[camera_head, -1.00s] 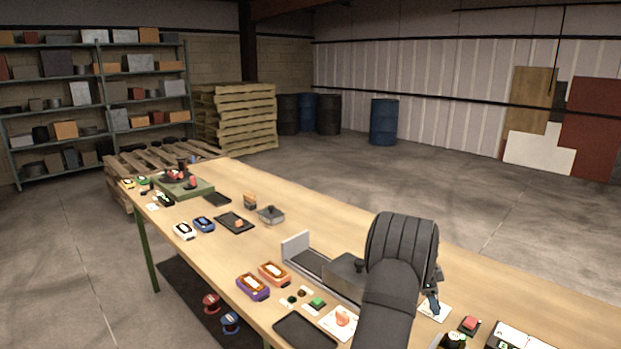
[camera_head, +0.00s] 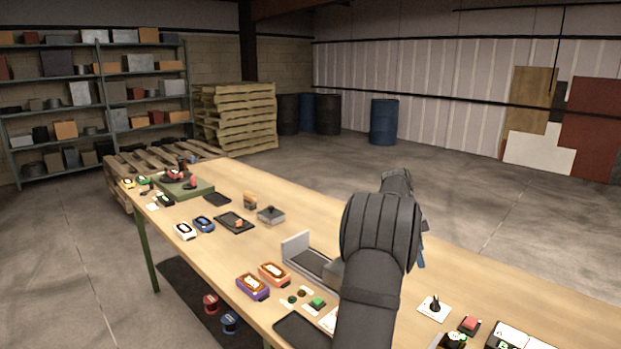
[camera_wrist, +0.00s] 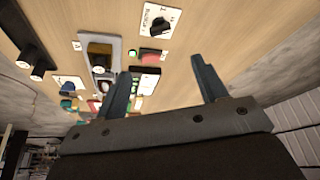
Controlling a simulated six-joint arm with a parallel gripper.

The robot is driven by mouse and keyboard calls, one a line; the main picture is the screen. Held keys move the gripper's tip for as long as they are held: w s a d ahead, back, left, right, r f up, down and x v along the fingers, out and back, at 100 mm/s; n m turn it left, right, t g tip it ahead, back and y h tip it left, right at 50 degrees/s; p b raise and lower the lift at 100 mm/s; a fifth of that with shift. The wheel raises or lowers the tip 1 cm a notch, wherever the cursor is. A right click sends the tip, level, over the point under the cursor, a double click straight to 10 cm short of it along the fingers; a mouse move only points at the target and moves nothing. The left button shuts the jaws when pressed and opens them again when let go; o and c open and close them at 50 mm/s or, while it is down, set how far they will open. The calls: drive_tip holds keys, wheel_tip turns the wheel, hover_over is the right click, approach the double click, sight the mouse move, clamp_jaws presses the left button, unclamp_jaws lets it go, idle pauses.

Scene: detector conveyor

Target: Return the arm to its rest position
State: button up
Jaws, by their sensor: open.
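My arm shows in the head view at the right middle, reaching up over the wooden table (camera_head: 480,285). Most of my gripper is hidden behind my own arm there. In the wrist view my gripper (camera_wrist: 163,82) has its two blue-grey fingers spread apart, with nothing between them. It hangs above the table top, apart from the things on it.
A conveyor unit (camera_head: 307,260) stands on the table left of my arm, partly hidden by it. A white card with a black knob (camera_head: 434,308) and a red button (camera_head: 469,323) lie to the right. Orange (camera_head: 273,273) and purple (camera_head: 252,287) devices lie left.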

sight(434, 300)
drive_tip(key=x, duration=1.7)
drive_tip(key=shift+s+d, duration=0.1)
drive_tip(key=shift+r+n, duration=0.2)
drive_tip(key=shift+n, duration=0.4)
drive_tip(key=n+t, duration=0.2)
drive_tip(key=n, duration=0.1)
drive_tip(key=shift+s+n, duration=0.2)
drive_tip(key=shift+n, duration=0.2)
drive_tip(key=shift+s+d+n+t+y, duration=0.15)
drive_tip(key=shift+n+t, duration=0.25)
drive_tip(key=shift+n, duration=0.8)
drive_tip(key=shift+a+n+t+y, duration=0.15)
drive_tip(key=shift+n+t, duration=0.25)
drive_tip(key=shift+n, duration=0.8)
drive_tip(key=shift+s+d+n+t+y, duration=0.15)
drive_tip(key=shift+n+t, duration=0.25)
drive_tip(key=shift+n, duration=0.8)
drive_tip(key=shift+s+a+r, duration=0.1)
drive_tip(key=shift+a+r, duration=0.15)
drive_tip(key=shift+r, duration=0.35)
